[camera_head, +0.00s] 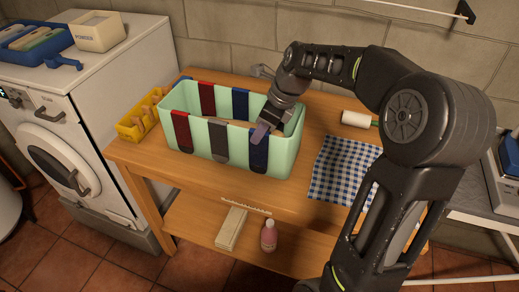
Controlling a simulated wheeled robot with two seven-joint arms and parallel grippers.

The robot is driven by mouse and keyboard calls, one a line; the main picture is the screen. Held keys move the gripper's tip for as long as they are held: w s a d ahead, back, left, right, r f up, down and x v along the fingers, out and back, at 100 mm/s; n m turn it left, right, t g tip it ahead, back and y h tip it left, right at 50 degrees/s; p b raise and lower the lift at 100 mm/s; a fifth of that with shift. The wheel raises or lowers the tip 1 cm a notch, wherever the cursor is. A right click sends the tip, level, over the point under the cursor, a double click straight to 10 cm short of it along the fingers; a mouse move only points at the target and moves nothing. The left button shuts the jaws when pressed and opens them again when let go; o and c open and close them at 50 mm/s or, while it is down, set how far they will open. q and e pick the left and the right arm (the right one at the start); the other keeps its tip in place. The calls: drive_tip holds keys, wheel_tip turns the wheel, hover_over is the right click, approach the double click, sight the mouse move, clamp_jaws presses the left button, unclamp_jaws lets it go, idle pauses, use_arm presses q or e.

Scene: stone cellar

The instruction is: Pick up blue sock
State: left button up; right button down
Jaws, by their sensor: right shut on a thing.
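A mint-green bin (284,160) stands on the wooden table with socks draped over its rims. A dark blue sock (258,154) hangs over the front rim at the right. My right gripper (261,132) reaches down from above and is shut on the top of this sock at the rim. The sock still lies against the bin's front wall. Another dark blue sock (240,104) hangs on the back rim. My left gripper is not in view.
Red socks (181,131) and a grey sock (218,139) hang on the same bin. A yellow box of pegs (131,129) stands close at its left. A checked cloth (340,171) and white roll (356,118) lie to the right. A pink bottle (269,236) stands on the lower shelf.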

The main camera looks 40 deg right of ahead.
drive_tip(key=shift+r, duration=0.1)
idle(0.7)
wheel_tip(320, 180, up, 18)
drive_tip(key=p, duration=0.1)
idle(0.6)
idle(0.6)
drive_tip(key=shift+m+t+h, duration=0.4)
drive_tip(key=shift+m+h, duration=0.1)
drive_tip(key=shift+h, duration=0.3)
wheel_tip(320, 180, up, 6)
drive_tip(key=p, duration=0.4)
drive_tip(key=shift+p, duration=0.35)
